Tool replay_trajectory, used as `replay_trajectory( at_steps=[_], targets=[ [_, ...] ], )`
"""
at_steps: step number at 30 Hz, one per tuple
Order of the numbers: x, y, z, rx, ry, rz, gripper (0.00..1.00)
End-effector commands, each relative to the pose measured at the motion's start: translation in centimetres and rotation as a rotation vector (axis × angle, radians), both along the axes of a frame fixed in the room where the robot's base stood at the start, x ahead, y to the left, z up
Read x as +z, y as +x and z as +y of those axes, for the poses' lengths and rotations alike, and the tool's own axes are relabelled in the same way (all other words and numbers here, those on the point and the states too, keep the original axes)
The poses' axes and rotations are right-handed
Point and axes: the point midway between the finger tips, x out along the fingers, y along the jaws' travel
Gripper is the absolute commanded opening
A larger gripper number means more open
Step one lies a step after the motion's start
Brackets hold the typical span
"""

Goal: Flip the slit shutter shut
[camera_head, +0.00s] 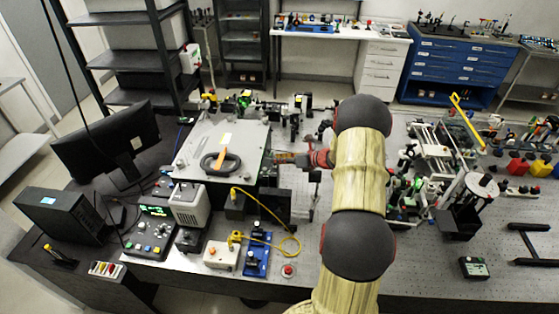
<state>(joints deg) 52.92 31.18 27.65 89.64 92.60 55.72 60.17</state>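A flat, light grey-topped box (243,140), which looks like the spectrometer housing, sits on the left part of the bench. A black ring with an orange strip (219,163) lies on its top. My gripper (300,158) is at the right side of this box, at about the height of its top edge. Small orange-brown parts show between the gripper and the box. I cannot tell whether they are the slit shutter or my fingers. The shutter cannot be made out clearly. The fingers are too small to show whether they are open or touching anything.
My arm crosses the middle of the bench. Left are a monitor (107,143), a black box (59,214) and a control box (151,233). A yellow cable (287,243) curls in front. Optics mounts (425,165) crowd the right; the perforated bench top (425,270) has bare room at front right.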

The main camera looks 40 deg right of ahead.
Motion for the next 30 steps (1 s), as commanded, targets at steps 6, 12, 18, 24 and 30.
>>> replay_trajectory(
  at_steps=[6,12,18,24,30],
  targets=[
    [0.3,-0.5,-0.2,0.000,0.000,-0.001,0.17],
    [1.8,-3.3,-1.0,-0.003,-0.001,0.000,0.17],
    [3.7,-6.8,-2.0,-0.003,-0.001,-0.001,0.17],
    [5.0,-9.3,-2.7,-0.002,-0.001,0.000,0.17],
    [5.5,-10.2,-2.9,0.000,0.000,0.000,0.17]
  ],
)
